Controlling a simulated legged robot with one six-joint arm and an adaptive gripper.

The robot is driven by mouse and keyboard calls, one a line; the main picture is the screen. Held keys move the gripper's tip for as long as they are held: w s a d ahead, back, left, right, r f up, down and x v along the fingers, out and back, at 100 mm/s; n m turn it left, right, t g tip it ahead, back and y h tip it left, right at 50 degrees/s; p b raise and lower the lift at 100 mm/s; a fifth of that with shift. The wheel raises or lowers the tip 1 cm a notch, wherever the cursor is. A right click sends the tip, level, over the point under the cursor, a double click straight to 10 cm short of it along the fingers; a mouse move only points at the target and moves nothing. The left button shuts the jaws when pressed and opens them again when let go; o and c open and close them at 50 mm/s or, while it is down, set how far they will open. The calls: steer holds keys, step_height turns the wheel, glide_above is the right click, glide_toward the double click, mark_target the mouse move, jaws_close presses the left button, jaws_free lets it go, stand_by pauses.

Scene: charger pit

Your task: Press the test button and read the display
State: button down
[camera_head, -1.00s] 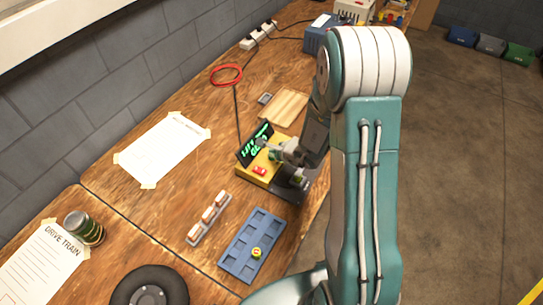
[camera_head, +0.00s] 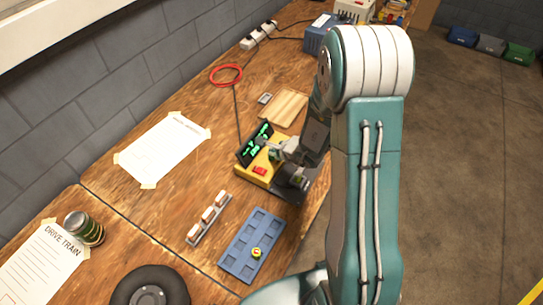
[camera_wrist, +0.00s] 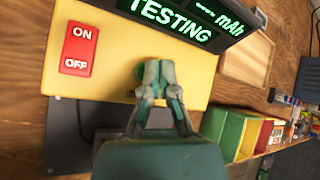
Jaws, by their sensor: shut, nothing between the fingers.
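The yellow tester (camera_head: 256,172) stands on the wooden bench in the middle of the head view. Its yellow face (camera_wrist: 105,60) fills the upper left of the wrist view. Its dark display (camera_wrist: 200,18) has green text reading "TESTING" and dashes before "mAh". A red ON/OFF switch (camera_wrist: 78,49) is at the left of the face; it also shows in the head view (camera_head: 260,170). My gripper (camera_wrist: 155,72) is shut and empty, fingertips at the yellow face below the display.
A blue slotted tray (camera_head: 235,262) with one small yellow-topped item and a rack of cells (camera_head: 208,217) lie nearer on the bench. A wooden board (camera_head: 283,107) lies behind the tester. Green, yellow and red bins (camera_wrist: 235,135) show at right in the wrist view.

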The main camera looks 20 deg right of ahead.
steer(key=shift+r, duration=0.35)
steer(key=shift+r, duration=2.5)
steer(key=s+a+r+n+g+y, duration=0.1)
steer(key=s+a+r+n, duration=0.3)
steer(key=s+r+n, duration=0.3)
steer(key=s+a+r+n+g+y, duration=0.1)
steer(key=s+a+r+n, duration=0.4)
steer(key=r, duration=0.4)
steer(key=s+d+r+n+h, duration=0.3)
steer(key=s+d+n, duration=0.1)
steer(key=s, duration=0.3)
steer(key=s+d+r+n+h, duration=0.3)
steer(key=s+d+n, duration=0.1)
steer(key=s+n, duration=0.1)
steer(key=shift+s+d+n+g, duration=0.3)
steer(key=shift+s, duration=0.55)
